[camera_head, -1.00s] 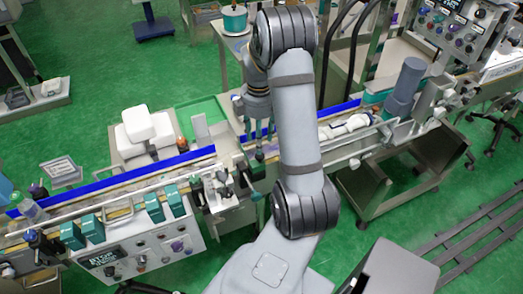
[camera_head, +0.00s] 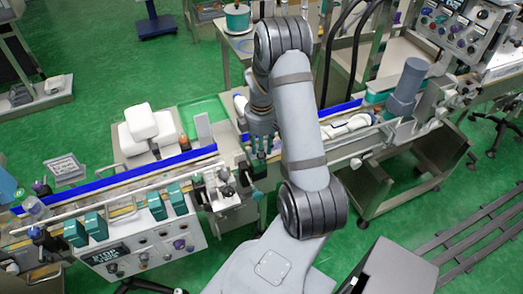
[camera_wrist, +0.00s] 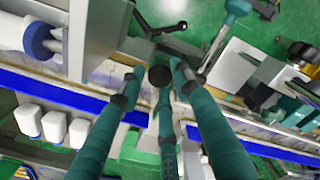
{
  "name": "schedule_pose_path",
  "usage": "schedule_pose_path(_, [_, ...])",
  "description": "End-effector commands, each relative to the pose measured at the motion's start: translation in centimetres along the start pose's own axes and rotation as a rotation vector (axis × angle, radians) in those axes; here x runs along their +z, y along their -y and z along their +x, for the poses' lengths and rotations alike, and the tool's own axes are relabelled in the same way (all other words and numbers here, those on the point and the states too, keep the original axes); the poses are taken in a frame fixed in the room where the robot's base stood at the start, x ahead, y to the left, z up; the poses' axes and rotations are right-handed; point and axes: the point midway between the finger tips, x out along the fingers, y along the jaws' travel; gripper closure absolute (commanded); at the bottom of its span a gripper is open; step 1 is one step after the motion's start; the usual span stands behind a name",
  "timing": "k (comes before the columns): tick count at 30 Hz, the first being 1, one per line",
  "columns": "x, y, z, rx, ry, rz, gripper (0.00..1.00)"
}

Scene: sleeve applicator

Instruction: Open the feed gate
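The feed gate is not clearly identifiable. A likely part of it is a lever with a teal knob (camera_wrist: 238,7) and a metal rod, beside the conveyor in the wrist view. In the head view my gripper (camera_head: 262,152) is low over the line, partly hidden by my forearm. I cannot tell whether the fingertips touch anything.
The conveyor's blue guide rail (camera_head: 120,178) runs left of my gripper. Teal boxes (camera_head: 155,207) and a control panel (camera_head: 130,258) stand at its front. A grey cylinder (camera_head: 408,85) rises at right.

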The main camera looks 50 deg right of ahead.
Motion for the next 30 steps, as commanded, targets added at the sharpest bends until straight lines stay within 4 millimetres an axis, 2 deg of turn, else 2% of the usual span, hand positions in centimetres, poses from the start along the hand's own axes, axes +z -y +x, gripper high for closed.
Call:
schedule_pose_path(15, [-0.03,0.01,-0.02,0.000,0.000,0.000,1.00])
schedule_pose_path(30, [-0.29,0.52,0.10,0.000,0.000,-0.010,1.00])
